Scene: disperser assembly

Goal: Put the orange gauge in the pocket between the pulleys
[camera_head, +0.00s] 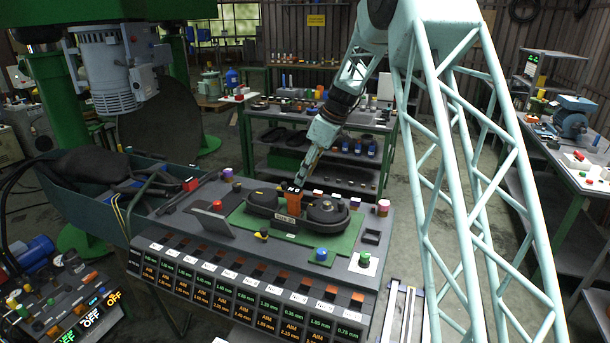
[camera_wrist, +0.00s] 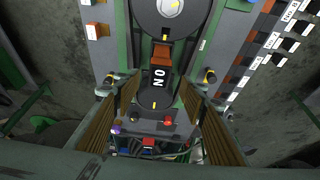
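The orange gauge (camera_head: 293,203) stands upright between the two black pulleys in the head view, with a dark labelled top. Its lower end is hidden, so I cannot tell how deep it sits. In the wrist view the gauge (camera_wrist: 161,53) shows orange beside a black face with white letters. The pulleys show as a large one (camera_wrist: 172,14) above and a smaller one (camera_wrist: 158,98) below. My gripper (camera_head: 303,181) is just above and behind the gauge. In the wrist view my gripper (camera_wrist: 160,88) is open, its fingers apart on either side with visible gaps.
The pulley unit sits on a green mat (camera_head: 246,223) on a grey console. A grey tilted plate (camera_head: 212,222) stands left. Blue (camera_head: 321,254) and green (camera_head: 364,259) knobs are at the front right. Labelled slots with orange pieces line the front edge.

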